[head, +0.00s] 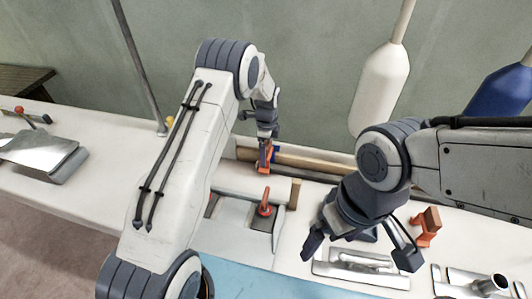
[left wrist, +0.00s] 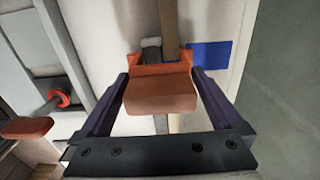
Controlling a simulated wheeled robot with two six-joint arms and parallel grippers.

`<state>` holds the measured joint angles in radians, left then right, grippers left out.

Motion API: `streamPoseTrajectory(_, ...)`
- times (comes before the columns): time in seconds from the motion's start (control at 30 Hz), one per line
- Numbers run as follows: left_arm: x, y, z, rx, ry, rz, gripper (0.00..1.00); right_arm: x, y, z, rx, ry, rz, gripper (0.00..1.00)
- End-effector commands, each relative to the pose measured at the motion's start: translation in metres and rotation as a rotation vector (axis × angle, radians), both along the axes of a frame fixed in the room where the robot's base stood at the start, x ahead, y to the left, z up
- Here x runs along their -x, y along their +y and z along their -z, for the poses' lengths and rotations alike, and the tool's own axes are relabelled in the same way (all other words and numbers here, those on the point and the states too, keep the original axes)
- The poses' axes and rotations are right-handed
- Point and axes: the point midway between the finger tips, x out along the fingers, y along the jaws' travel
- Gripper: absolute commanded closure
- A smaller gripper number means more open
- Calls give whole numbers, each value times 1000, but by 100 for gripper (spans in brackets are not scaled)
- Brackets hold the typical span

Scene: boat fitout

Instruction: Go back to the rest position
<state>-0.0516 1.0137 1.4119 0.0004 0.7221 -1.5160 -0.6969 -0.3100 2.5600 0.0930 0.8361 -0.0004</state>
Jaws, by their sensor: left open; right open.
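My left gripper (head: 265,145) is open at the far side of the bench, pointing down over an orange clamp (head: 265,158). In the left wrist view, the clamp's brown block (left wrist: 158,92) lies between the two spread fingers of my left gripper (left wrist: 160,78).
A wooden strip (head: 310,160) runs along the back. A red-handled lever (head: 265,205) stands on the middle panel. Another orange clamp (head: 425,235) stands right of my right gripper. A white fender (head: 380,85) hangs behind. A metal plate (head: 40,148) lies at left.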

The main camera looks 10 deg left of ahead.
Motion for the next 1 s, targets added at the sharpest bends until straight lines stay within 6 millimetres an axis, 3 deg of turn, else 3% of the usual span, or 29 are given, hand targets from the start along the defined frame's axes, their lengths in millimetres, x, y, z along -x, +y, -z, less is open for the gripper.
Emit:
streamPoseTrajectory(0.3,-1,0,-61,0,-3,0,0,0,0,9,0,0,0,0)
streamPoseTrajectory(0.5,0,0,-88,0,0,0,0,0,0,11,0,0,0,0)
streamPoseTrajectory(1.0,0,0,-93,0,4,0,0,0,0,11,0,0,0,0)
